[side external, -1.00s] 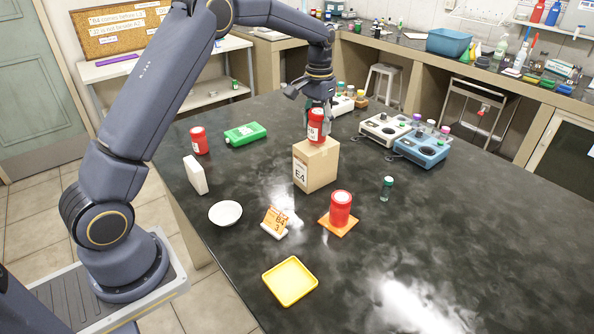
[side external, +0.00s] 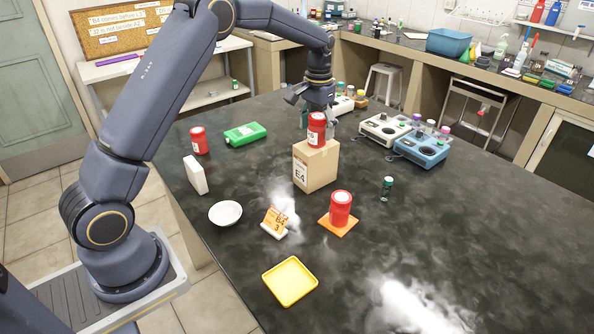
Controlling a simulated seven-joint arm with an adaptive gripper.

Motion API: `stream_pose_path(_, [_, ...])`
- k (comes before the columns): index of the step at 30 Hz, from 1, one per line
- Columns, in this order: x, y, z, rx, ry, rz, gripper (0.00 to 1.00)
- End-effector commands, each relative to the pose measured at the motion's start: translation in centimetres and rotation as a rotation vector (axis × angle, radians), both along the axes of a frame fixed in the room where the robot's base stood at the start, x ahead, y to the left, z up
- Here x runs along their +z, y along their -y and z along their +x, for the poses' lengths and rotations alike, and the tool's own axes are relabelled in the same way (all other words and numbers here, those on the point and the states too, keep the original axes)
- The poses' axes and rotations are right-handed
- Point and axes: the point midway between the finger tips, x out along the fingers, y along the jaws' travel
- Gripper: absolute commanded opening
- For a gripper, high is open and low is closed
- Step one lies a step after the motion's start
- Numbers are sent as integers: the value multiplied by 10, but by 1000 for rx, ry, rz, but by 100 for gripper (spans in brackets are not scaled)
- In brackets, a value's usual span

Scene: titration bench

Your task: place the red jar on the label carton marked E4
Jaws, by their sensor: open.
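The cardboard carton marked E4 (side external: 315,168) stands on the black bench near its middle. A red jar (side external: 316,130) stands upright on top of the carton. My gripper (side external: 318,110) is open just behind and above this jar, and the jar partly hides its fingers. I cannot tell whether a finger still touches the jar. A second red jar (side external: 340,208) stands on an orange mat (side external: 338,225) in front of the carton. A third red jar (side external: 199,140) stands at the back left of the bench.
A green case (side external: 245,134) is behind. A green-capped vial (side external: 387,188) and a blue device (side external: 421,149) are right. The front right is clear.

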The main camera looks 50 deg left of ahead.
Motion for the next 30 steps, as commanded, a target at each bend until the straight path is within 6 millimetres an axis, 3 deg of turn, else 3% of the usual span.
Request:
stream_pose_path(5, [20, 0, 1, 0, 5, 1, 76])
stream_pose_path(15, [94, 0, 1, 0, 4, 2, 76])
stream_pose_path(23, [126, 2, -3, -1, 8, 1, 76])
stream_pose_path(26, [144, 10, -17, -10, 38, 4, 76])
stream_pose_path(30, [178, 33, -64, -34, 122, 12, 76])
